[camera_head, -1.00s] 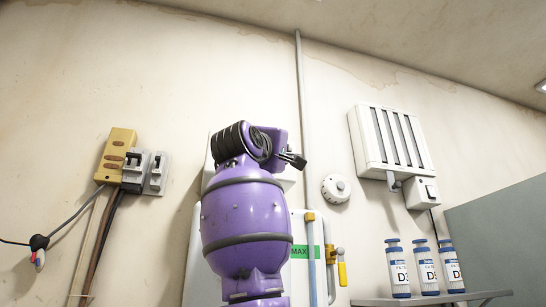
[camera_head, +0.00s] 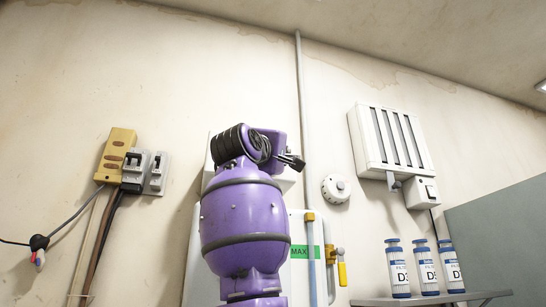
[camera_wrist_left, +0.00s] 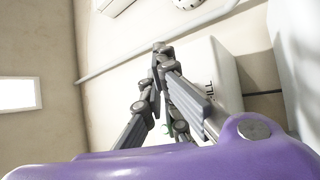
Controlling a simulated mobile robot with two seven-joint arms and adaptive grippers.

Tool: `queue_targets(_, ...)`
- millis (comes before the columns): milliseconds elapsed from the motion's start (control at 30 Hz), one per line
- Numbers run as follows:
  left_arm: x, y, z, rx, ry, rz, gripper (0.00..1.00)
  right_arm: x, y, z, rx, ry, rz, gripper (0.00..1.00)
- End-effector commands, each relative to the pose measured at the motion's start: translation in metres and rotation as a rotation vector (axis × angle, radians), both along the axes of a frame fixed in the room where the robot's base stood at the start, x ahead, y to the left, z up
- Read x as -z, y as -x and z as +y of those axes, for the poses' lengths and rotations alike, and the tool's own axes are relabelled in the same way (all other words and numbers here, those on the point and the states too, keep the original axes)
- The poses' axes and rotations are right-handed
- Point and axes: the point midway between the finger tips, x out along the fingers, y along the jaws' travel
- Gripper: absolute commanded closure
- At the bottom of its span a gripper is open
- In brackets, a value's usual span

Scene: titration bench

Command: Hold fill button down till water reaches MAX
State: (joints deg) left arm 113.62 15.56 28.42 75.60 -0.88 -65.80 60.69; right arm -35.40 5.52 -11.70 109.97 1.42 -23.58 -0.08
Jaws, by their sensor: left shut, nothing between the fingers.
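My left arm, purple, rises in front of the white tank (camera_head: 299,224) in the head view and hides most of it. A green MAX label (camera_head: 302,251) shows just right of the arm. I cannot make out a water level. Dark lettering, partly covered, shows on the box. The fill button itself is not visible. My right gripper is not in view.
A pipe (camera_head: 301,110) runs up the wall behind the arm. A round white dial (camera_head: 336,188) and a yellow-handled valve (camera_head: 342,272) are to the right. Several filter bottles, such as one (camera_head: 398,268), stand on a shelf (camera_head: 500,294). Switches (camera_head: 134,172) are at left.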

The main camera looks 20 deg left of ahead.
Motion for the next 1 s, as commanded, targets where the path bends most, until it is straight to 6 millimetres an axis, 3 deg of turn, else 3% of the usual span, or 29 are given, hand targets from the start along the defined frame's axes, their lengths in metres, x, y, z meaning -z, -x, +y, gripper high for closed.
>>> queue_targets(1000, 0.0002, -0.007, 0.0052, -0.001, 0.0, 0.001, 1.0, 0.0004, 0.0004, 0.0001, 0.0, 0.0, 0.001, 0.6)
